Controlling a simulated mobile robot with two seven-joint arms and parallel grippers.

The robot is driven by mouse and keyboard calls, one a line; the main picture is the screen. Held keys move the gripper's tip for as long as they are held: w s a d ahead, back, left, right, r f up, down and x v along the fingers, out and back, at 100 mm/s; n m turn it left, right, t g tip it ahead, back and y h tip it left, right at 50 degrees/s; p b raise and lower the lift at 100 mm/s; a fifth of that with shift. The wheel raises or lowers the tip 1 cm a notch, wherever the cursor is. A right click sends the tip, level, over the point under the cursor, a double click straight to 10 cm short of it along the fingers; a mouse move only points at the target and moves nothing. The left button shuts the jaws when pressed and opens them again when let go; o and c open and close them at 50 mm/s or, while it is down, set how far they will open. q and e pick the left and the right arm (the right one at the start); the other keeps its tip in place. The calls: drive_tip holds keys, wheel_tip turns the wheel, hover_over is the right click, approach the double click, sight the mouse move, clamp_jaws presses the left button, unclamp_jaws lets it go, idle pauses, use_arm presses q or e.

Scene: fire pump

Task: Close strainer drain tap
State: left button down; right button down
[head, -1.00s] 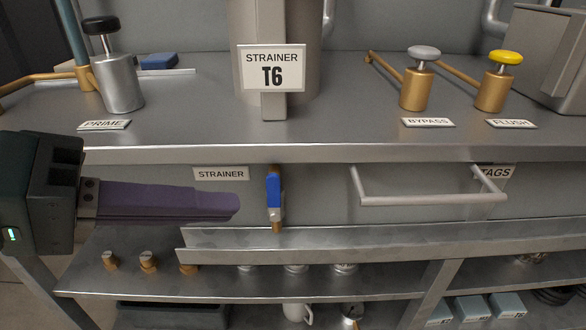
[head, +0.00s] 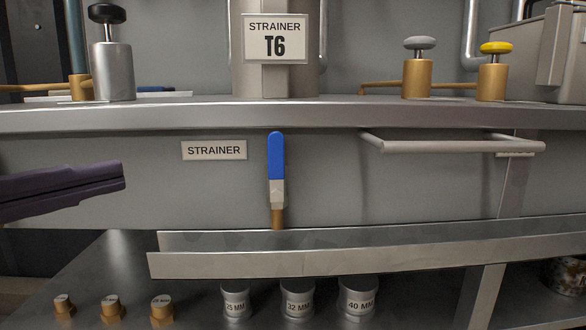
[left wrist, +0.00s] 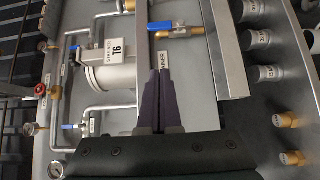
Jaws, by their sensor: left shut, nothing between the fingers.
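The strainer drain tap has a blue lever (head: 276,156) standing upright on the grey front panel, above its brass outlet (head: 278,215). It lies right of the STRAINER label (head: 214,150). In the left wrist view the blue lever (left wrist: 160,26) lies in line with the brass body (left wrist: 187,32), past the fingertips. My left gripper (head: 123,177) comes in from the left, its purple fingers shut and empty. It is apart from the tap, to its left. The closed fingers also show in the left wrist view (left wrist: 160,75). My right gripper is not in view.
A pale bar handle (head: 450,146) juts out right of the tap. A metal ledge (head: 350,257) runs below it, over a shelf with brass caps (head: 111,310) and labelled metal fittings (head: 297,300). The counter edge (head: 330,116) overhangs above.

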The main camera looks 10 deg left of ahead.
use_arm(q)
approach(276, 168)
drive_tip(key=w+a+r, duration=0.2)
drive_tip(key=w, duration=0.3)
drive_tip(key=d, duration=0.1)
drive_tip(key=w+d, duration=0.1)
drive_tip(key=shift+d+f+p, duration=0.2)
drive_tip(key=shift+d+p, duration=0.2)
drive_tip(key=shift+w+d, duration=0.1)
drive_tip(key=shift+d, duration=0.3)
